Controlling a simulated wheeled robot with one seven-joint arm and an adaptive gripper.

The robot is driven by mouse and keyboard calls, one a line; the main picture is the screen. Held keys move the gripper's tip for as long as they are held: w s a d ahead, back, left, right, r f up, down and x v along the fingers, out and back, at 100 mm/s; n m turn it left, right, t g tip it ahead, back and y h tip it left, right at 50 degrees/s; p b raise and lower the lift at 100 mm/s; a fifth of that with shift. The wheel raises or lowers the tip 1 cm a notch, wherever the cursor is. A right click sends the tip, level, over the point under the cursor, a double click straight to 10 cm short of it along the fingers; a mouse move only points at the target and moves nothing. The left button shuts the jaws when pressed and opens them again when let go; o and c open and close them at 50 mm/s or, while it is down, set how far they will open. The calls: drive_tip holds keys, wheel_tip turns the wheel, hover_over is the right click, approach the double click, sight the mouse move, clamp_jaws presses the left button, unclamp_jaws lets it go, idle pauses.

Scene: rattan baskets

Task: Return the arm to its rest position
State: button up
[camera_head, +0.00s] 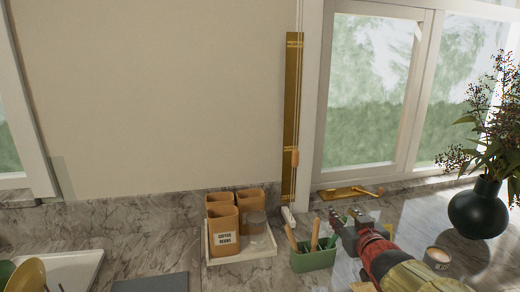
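My arm (400,266) reaches in from the lower right, with a red section and a yellowish section. My gripper (346,228) is at its end, small and dark grey, in front of the window and above the right side of a green utensil holder (314,262). Utensil handles stand close beside the fingers. I cannot tell whether the gripper is touching them, or whether its fingers are apart or closed.
A white tray (242,255) holds orange canisters (223,221) and a jar (256,222). A dark vase (478,208) with branches stands at right, near a small candle-like jar (437,257). A dish rack-like white tray (62,270) is at left. The marble counter (150,250) is partly clear.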

drive_tip(key=s+a+f+g, duration=0.1)
drive_tip(key=s+f+g, duration=0.1)
drive_tip(key=s, duration=0.8)
drive_tip(key=s+a+f+g+p, duration=0.1)
drive_tip(key=s+a+f+g, duration=0.1)
drive_tip(key=s, duration=0.9)
drive_tip(key=s+a+f+m+g, duration=0.1)
drive_tip(key=s+f+g, duration=0.3)
drive_tip(key=s, duration=0.6)
drive_tip(key=shift+s+a+g+p, duration=0.3)
drive_tip(key=shift+s+a+g, duration=0.1)
drive_tip(key=shift+a+g, duration=0.35)
